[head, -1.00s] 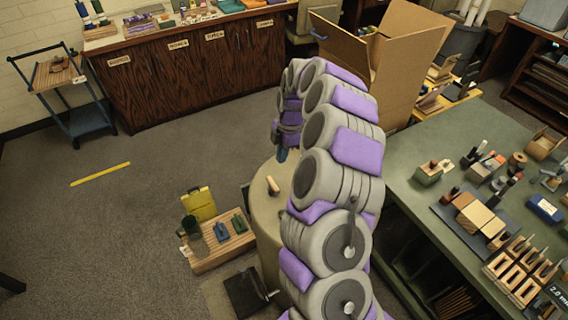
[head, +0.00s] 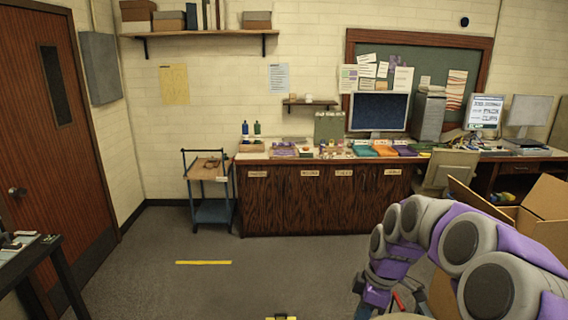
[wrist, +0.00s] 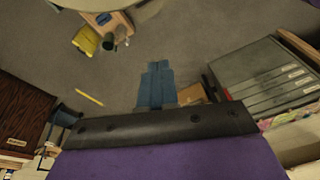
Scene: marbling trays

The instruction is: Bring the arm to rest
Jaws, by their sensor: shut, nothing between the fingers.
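My arm is folded in a curl at the lower right of the head view, with its purple and grey links raised and its end hanging down. My gripper (wrist: 158,67) shows in the wrist view as two blue fingers lying side by side, shut with nothing between them. It hangs over open floor there. In the head view only a blue part of the gripper (head: 361,288) shows low beside the arm, and its tips are hard to make out.
An open cardboard box (head: 545,204) stands right of my arm. A blue cart (head: 213,212) and a long wooden cabinet (head: 275,205) line the far wall. The floor around the yellow strip (head: 203,262) is clear. The wrist view shows a grey drawer unit (wrist: 262,82) at right.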

